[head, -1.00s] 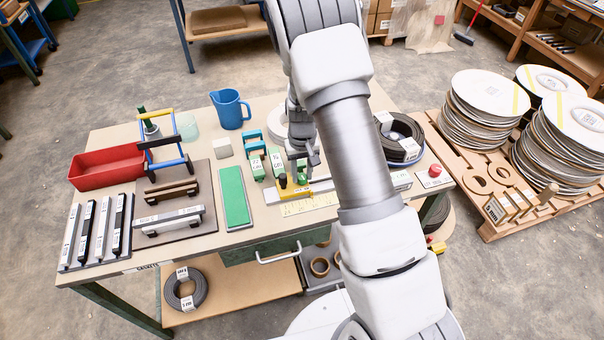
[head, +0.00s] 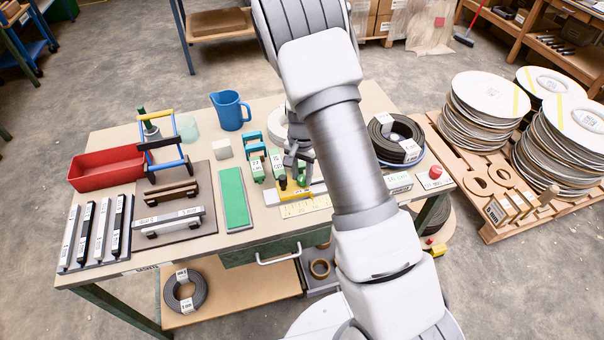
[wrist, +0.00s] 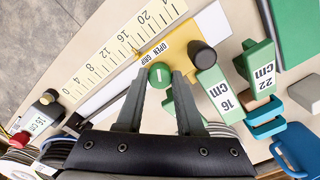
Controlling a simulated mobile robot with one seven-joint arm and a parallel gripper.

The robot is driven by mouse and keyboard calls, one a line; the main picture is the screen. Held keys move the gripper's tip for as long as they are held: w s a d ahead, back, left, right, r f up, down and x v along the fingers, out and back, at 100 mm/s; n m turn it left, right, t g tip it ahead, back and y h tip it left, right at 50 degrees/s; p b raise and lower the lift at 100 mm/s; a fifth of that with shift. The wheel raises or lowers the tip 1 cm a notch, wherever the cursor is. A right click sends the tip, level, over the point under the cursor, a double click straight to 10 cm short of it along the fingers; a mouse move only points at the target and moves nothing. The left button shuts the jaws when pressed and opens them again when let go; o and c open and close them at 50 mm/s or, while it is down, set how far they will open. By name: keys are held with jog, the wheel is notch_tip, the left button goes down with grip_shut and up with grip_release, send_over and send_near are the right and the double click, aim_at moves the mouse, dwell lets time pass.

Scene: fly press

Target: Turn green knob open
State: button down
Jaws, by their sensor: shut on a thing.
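The green knob (wrist: 159,73) is round with a pale line on its top. It stands on a yellow block (wrist: 178,47) labelled "OPEN GRIP", beside a black knob (wrist: 202,55). My gripper (wrist: 160,76) is shut on the green knob, with one dark finger on each side of it. In the head view the green knob (head: 303,180) is partly hidden under my gripper (head: 297,172), and the yellow block (head: 296,195) sits on a metal rail.
Green-topped blocks marked 16 cm (wrist: 216,92) and 22 cm (wrist: 258,68) stand close beside my gripper. A yellow ruler (wrist: 120,50) lies along the rail. A black coil (head: 392,135) and a red button (head: 435,172) are on the table's right.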

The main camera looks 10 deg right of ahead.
aim_at(302, 178)
dwell(0.5)
jog(key=c, duration=0.5)
grip_release()
notch_tip(302, 178, up, 17)
jog(key=shift+r+p, duration=0.2)
jog(key=shift+p, duration=0.35)
jog(key=s+r+n+t+y, duration=0.1)
jog(key=s+r+n+t, duration=0.25)
jog(key=s+r, duration=1)
jog(key=s+r+n, duration=0.1)
jog(key=s, duration=0.3)
jog(key=s+r+n+t, duration=0.1)
jog(key=s+n, duration=0.1)
jog(key=s, duration=0.1)
jog(key=s+n+t+h, duration=0.1)
jog(key=s, duration=0.3)
jog(key=shift+s+r+n, duration=0.25)
jog(key=shift+s+r, duration=0.05)
jog(key=shift+r, duration=0.1)
